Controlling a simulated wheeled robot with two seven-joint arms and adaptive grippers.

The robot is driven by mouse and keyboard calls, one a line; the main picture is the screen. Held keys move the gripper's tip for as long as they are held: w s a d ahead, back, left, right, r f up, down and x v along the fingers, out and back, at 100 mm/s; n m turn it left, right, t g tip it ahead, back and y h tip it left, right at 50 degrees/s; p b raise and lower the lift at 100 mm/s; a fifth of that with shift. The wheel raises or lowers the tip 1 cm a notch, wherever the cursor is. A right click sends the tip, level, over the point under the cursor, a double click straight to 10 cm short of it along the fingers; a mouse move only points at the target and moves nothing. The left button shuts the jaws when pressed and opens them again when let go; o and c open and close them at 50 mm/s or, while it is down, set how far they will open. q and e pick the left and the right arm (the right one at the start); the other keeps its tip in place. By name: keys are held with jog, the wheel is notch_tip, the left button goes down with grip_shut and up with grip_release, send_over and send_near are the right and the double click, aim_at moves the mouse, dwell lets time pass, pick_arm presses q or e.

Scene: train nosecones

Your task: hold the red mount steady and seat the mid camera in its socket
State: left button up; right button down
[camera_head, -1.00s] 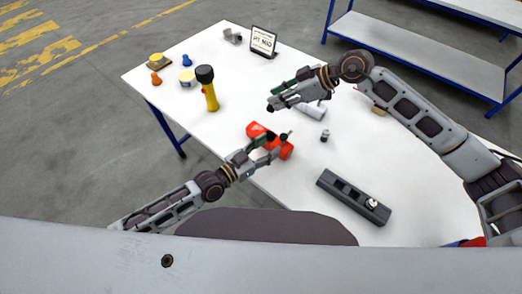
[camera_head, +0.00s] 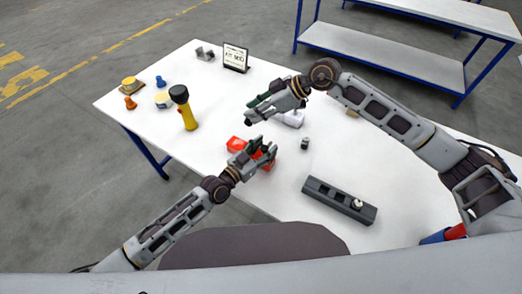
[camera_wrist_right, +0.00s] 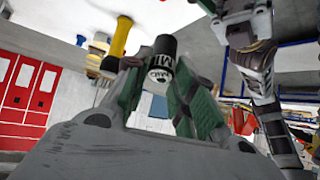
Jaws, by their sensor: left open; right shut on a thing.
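The red mount (camera_head: 236,144) lies on the white table near its front edge, partly hidden by my left gripper. My left gripper (camera_head: 266,151) is open, with its fingers over the mount; I cannot tell if they touch it. My right gripper (camera_head: 250,113) is above the table, behind and above the mount. In the right wrist view, the right gripper (camera_wrist_right: 160,85) is shut on the mid camera (camera_wrist_right: 161,62), a small cylinder with a black and white body and lettering. The camera is hard to make out in the head view. The mount's socket is hidden.
A dark grey tray (camera_head: 319,187) with a small white-topped part stands at the front right. A small grey cylinder (camera_head: 305,143) stands between. A yellow flashlight (camera_head: 187,112), blue and orange knobs and a sign (camera_head: 235,58) occupy the left and back. A white object lies behind the right gripper.

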dwell(0.3)
pick_arm(q)
grip_shut()
pick_arm(e)
jog(key=shift+w, duration=0.15)
jog(key=shift+w+f, duration=0.35)
jog(key=shift+w, duration=0.05)
jog(key=w+d+f+h, duration=0.2)
jog(key=w+d+f, duration=0.6)
jog(key=d+f, duration=0.25)
jog(key=s+d+r+m+t+h, duration=0.1)
jog(key=d+m, duration=0.4)
jog(key=d, duration=0.5)
jog(key=s+d+r+m+t+h, duration=0.1)
jog(key=s+d+m+t+h, duration=0.1)
jog(key=d, duration=0.9)
jog(key=s+m+h, duration=0.1)
jog(key=m+h, duration=0.1)
jog(key=m, duration=0.1)
jog(key=shift+s+d+r, duration=0.15)
jog(key=shift+s+d, duration=0.05)
jog(key=shift+s, duration=0.05)
